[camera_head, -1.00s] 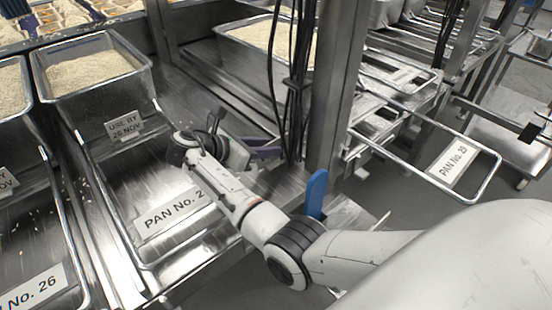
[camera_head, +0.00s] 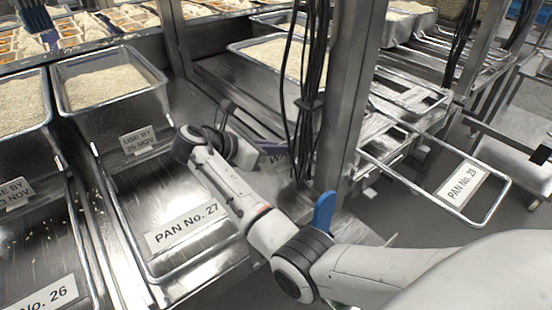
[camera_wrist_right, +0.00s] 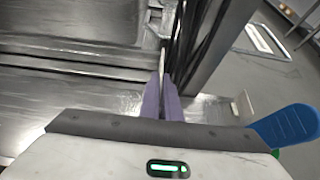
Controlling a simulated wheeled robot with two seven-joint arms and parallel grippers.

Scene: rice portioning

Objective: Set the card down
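My right gripper (camera_head: 276,153) has purple fingers and is over the metal bench, left of the upright post. In the right wrist view its fingers (camera_wrist_right: 162,97) are close together, with a thin pale edge (camera_wrist_right: 162,62) standing between them. This looks like the card seen edge-on; its face is hidden. A "USE BY" card (camera_head: 138,139) stands at the front of a rice-filled pan (camera_head: 112,107), left of my right wrist. Another "USE BY" card (camera_head: 13,194) is at the left edge. My left gripper is not in view.
A metal pan labelled PAN No. 27 (camera_head: 140,262) is below my right forearm. The post (camera_head: 352,95) with black cables (camera_head: 303,120) stands close to my gripper. A blue upright piece (camera_head: 324,211) is beside my forearm.

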